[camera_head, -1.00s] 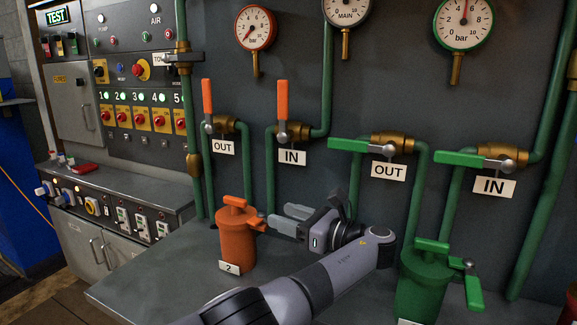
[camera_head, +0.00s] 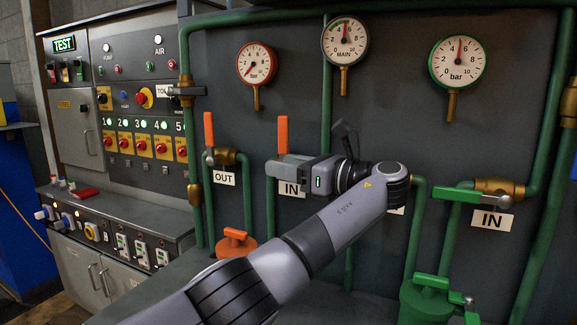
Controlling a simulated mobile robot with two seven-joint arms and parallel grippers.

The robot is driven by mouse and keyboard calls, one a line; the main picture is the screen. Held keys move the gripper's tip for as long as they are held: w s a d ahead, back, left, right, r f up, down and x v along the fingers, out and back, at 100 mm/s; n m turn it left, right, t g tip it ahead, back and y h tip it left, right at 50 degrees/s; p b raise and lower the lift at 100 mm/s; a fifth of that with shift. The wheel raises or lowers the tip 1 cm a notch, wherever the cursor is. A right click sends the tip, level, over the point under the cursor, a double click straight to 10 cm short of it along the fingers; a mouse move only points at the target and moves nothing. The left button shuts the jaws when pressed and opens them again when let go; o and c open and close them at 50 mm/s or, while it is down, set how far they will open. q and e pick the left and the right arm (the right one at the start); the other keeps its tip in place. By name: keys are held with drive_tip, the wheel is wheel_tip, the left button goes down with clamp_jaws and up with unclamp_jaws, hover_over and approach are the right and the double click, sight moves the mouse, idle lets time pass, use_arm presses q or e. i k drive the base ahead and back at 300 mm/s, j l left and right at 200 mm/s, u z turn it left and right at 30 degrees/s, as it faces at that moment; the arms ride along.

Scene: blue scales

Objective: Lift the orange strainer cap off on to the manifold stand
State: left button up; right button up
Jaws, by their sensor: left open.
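The orange strainer cap (camera_head: 234,236), with its T-shaped handle, sits on the orange strainer at the bottom of the head view. My arm hides much of the strainer's body. The grey bench top (camera_head: 172,284), which seems to be the manifold stand, shows to its left. My left gripper (camera_head: 284,165) is open, its fingers pointing left. It is above and to the right of the strainer, in front of the left IN valve and overlapping its orange lever (camera_head: 283,134) in the picture. Whether it touches the lever I cannot tell. My right gripper is not in view.
The orange OUT lever (camera_head: 208,130) stands upright to the left. A green strainer (camera_head: 430,298) is at the lower right, below a green IN lever (camera_head: 458,194). Green pipes and several gauges line the panel. Free bench shows left of the orange strainer.

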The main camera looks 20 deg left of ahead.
sight(237, 243)
drive_tip(key=k, duration=1)
